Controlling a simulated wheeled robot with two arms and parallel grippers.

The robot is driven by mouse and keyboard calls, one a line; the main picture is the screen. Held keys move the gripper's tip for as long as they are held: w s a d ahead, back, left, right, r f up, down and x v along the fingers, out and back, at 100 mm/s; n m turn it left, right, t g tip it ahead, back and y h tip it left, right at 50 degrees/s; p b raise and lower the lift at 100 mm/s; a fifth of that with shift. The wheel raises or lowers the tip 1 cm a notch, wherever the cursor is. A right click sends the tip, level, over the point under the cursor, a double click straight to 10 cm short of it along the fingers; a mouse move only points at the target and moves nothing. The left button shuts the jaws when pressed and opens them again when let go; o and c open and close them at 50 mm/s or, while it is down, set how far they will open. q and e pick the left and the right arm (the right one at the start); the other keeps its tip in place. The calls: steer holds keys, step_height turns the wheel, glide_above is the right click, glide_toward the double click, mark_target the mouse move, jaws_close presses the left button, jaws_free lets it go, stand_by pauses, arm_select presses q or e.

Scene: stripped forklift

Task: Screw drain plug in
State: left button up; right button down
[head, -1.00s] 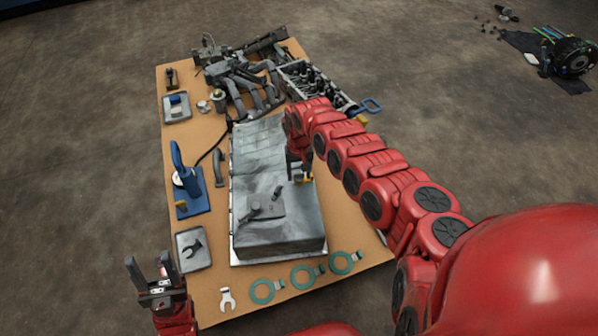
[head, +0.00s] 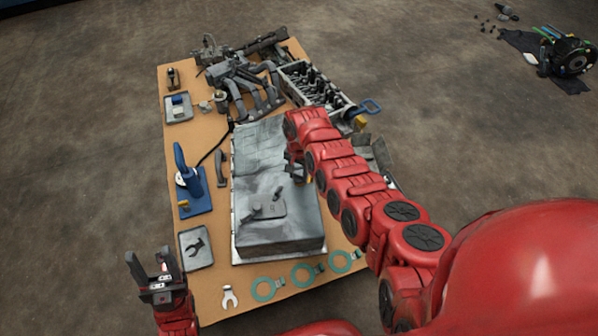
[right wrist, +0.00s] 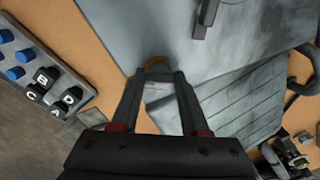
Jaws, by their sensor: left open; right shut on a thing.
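A large grey oil pan (head: 262,160) lies on the table, with a raised flat part and a small dark stub on its near end. My right gripper (head: 299,175) is above the pan's right side, partly hidden by my own arm. In the right wrist view it (right wrist: 158,76) is shut on a small brass-coloured piece, apparently the drain plug (right wrist: 157,62), mostly hidden between the fingertips. The pan's grey surface (right wrist: 215,75) lies behind it; I cannot tell whether the plug touches it. My left gripper (head: 149,262) is open and empty by the table's near left corner.
Three green rings (head: 263,290) and a light wrench (head: 229,297) lie at the near edge. A tray with a dark wrench (head: 195,245) and a blue tool (head: 184,170) stand at left. Engine parts (head: 250,85) fill the far end. A tray with blue pieces (right wrist: 40,75) shows in the wrist view.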

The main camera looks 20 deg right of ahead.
steer(key=shift+f+m+b, duration=0.25)
steer(key=shift+m+b, duration=0.1)
steer(key=shift+m, duration=0.55)
steer(key=shift+m+b, duration=0.3)
steer(key=shift+m, duration=0.7)
steer(key=m, duration=0.2)
steer(key=shift+r+m, duration=0.2)
steer(key=shift+m, duration=0.2)
